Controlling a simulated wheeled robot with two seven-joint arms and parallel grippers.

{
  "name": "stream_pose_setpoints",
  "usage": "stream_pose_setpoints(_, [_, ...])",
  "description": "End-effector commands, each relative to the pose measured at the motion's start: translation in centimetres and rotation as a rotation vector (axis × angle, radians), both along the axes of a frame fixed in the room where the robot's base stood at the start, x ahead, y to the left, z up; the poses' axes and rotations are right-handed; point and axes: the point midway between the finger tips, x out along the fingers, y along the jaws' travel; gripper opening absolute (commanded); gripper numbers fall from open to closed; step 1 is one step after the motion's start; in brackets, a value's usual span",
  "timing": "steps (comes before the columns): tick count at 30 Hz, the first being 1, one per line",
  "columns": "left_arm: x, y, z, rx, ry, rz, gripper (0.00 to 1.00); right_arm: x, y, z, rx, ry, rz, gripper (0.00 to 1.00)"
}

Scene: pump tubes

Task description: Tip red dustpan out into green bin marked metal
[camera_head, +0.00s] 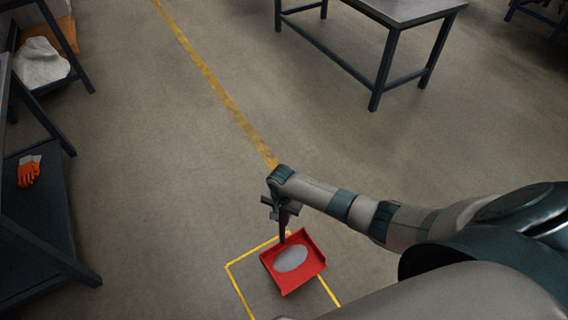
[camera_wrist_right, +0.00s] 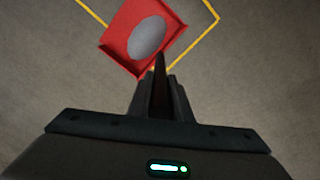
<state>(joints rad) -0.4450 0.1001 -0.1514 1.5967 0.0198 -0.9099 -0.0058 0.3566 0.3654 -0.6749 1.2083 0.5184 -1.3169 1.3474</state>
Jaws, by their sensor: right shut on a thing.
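The red dustpan (camera_head: 308,246) is below my right gripper (camera_head: 281,218) in the head view, over a yellow-outlined square on the floor. A flat grey oval (camera_head: 291,258) lies in the pan. My right gripper is shut on the dustpan, at its back edge; the handle is mostly hidden by the fingers. In the right wrist view the dustpan (camera_wrist_right: 118,37) shows at the top with the grey oval (camera_wrist_right: 147,38) in it, beyond the closed fingers (camera_wrist_right: 160,75). I cannot tell how far the pan is above the floor. No green bin is in view. My left gripper is not in view.
A yellow floor line (camera_head: 215,85) runs up from the gripper to the top left. A dark shelf (camera_head: 45,215) with orange gloves (camera_head: 29,171) stands at the left. A metal table (camera_head: 408,10) stands at the top right. The floor between is clear.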

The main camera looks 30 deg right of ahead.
Motion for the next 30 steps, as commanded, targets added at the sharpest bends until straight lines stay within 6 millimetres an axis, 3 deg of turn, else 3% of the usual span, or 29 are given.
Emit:
stream_pose_setpoints(6, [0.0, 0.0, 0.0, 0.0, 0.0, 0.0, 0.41, 3.7, 1.5, 4.7, -0.002, -0.008, 0.05, 0.0])
stream_pose_setpoints(16, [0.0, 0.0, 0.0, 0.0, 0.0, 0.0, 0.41, 7.6, 4.4, 13.0, -0.002, -0.007, 0.158, 0.0])
stream_pose_setpoints(24, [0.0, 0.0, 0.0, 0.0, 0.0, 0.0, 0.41, 9.0, 6.7, 20.3, -0.003, -0.008, 0.275, 0.0])
stream_pose_setpoints(30, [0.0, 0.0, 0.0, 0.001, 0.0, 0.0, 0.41, 8.5, 8.1, 25.9, -0.003, -0.006, 0.381, 0.0])
